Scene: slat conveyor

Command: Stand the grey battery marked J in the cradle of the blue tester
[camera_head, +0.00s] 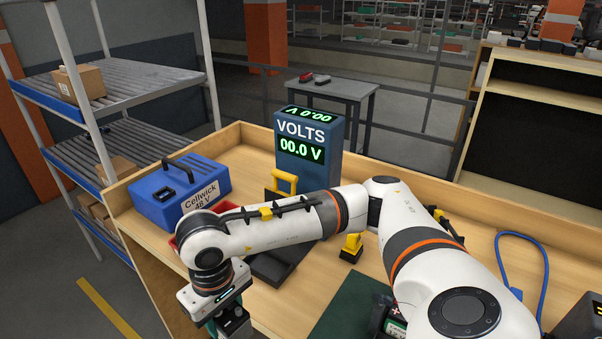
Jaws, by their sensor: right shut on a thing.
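The blue tester (309,165) stands at the back of the bench; its display reads 00.0 V. A dark base with a yellow handle (284,181) is in front of it, partly hidden by my right arm; I cannot make out the cradle clearly. My right gripper (232,326) is at the bottom edge, left of centre, pointing down. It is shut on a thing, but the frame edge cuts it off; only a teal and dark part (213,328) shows. I cannot read a J anywhere. My left gripper is not in view.
A blue Cellwick 48 V case (180,192) stands at the left. A red tray (181,240) is partly behind my right arm. A dark labelled block (393,322) is by a green mat (346,306). A blue cable (541,268) lies at the right. Raised edges border the bench.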

